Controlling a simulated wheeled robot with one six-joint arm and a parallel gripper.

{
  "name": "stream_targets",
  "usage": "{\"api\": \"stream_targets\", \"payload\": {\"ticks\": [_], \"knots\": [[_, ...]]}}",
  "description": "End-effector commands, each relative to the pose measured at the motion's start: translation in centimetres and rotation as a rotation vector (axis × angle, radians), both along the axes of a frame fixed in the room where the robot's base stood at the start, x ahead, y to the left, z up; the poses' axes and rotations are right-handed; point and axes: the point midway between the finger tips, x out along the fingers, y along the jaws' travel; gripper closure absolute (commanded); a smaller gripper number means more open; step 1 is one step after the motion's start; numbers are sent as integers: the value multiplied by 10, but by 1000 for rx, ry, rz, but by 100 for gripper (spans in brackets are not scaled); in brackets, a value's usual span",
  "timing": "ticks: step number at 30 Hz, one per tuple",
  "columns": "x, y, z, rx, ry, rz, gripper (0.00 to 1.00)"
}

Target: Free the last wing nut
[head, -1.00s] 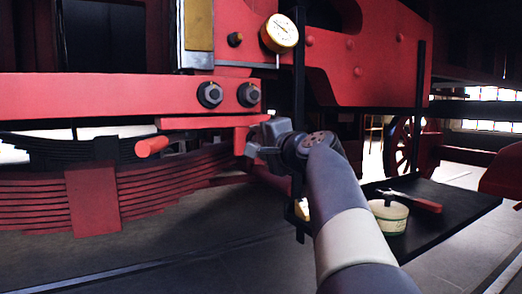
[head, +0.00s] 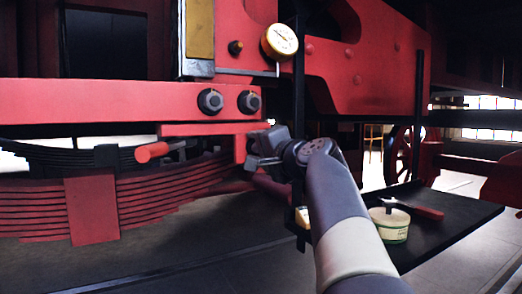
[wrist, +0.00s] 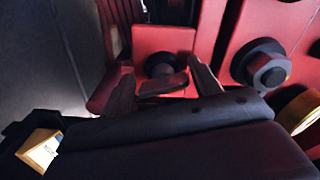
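My gripper (head: 262,150) is in front of the red bracket below the frame beam, just right of its middle. In the wrist view its two fingers (wrist: 163,85) are apart. A dark reddish bar-shaped piece (wrist: 162,88), which looks like the wing nut, spans most of the gap between them. Behind it a dark round part (wrist: 160,65) sits on a red plate (wrist: 165,40). I cannot tell whether the fingers touch the piece. In the head view the gripper hides it.
Two dark hex nuts (head: 210,101) are on the red beam above left of the gripper. A gauge (head: 279,42) hangs above. A red-ended rod (head: 151,152) and leaf springs (head: 92,205) are to the left. A tray (head: 455,215) at right bears a tin (head: 390,226) and a red-handled tool (head: 426,212).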

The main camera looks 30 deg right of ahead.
Motion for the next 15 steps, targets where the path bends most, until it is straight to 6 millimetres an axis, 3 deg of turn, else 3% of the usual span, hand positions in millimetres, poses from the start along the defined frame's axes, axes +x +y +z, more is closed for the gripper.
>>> {"api": "stream_targets", "payload": {"ticks": [3,11,15], "knots": [[0,0,1,0,-2,0,32],[-2,0,2,-1,-4,-2,32],[-15,-1,3,-1,-5,-4,32]]}}
